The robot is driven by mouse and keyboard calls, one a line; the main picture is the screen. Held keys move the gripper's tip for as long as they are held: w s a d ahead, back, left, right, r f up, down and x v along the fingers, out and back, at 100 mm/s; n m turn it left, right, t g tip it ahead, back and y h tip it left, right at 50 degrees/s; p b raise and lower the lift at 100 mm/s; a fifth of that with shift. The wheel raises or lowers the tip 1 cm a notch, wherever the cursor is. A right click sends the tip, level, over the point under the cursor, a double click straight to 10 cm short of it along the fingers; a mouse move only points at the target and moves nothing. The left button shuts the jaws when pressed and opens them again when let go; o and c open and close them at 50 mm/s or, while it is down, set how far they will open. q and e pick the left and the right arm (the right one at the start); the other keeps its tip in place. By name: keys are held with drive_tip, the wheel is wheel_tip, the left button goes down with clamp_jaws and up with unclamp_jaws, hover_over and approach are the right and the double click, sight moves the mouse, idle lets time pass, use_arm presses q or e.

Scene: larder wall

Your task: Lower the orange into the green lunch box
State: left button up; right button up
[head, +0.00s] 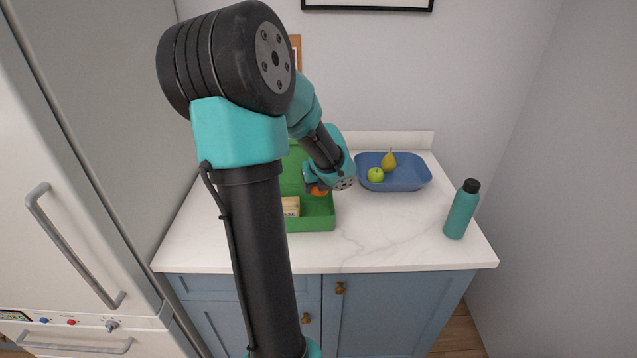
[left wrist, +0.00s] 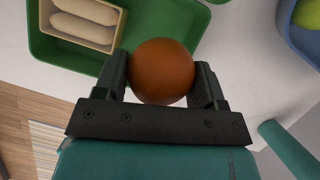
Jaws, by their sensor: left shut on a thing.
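The orange (head: 318,191) is between the fingers of my left gripper (left wrist: 162,82), which is shut on it; it fills the middle of the left wrist view (left wrist: 162,68). The green lunch box (head: 318,224) stands open on the counter, partly hidden behind my left arm. In the head view the orange appears over the right part of the box. In the left wrist view the box (left wrist: 40,42) is beyond the fingers, and pale long pieces (left wrist: 85,22) lie in one compartment. I cannot tell whether the orange touches the box. My right gripper is not in view.
A blue tray (head: 408,182) with a green apple (head: 376,175) and a pear (head: 389,160) is right of the box. A teal bottle (head: 461,212) stands near the counter's right edge. The white counter (head: 385,235) is clear in front of the tray.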

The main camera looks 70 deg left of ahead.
sight(319, 195)
use_arm(q)
drive_tip(key=shift+f, duration=1.85)
drive_tip(key=shift+f, duration=0.8)
idle(0.6)
drive_tip(key=o, duration=1.1)
drive_tip(key=shift+c, duration=0.2)
drive_tip(key=shift+r, duration=0.1)
drive_tip(key=w+v, duration=0.1)
drive_tip(key=v, duration=1.6)
drive_tip(key=shift+s, duration=0.5)
drive_tip(key=shift+r, duration=0.15)
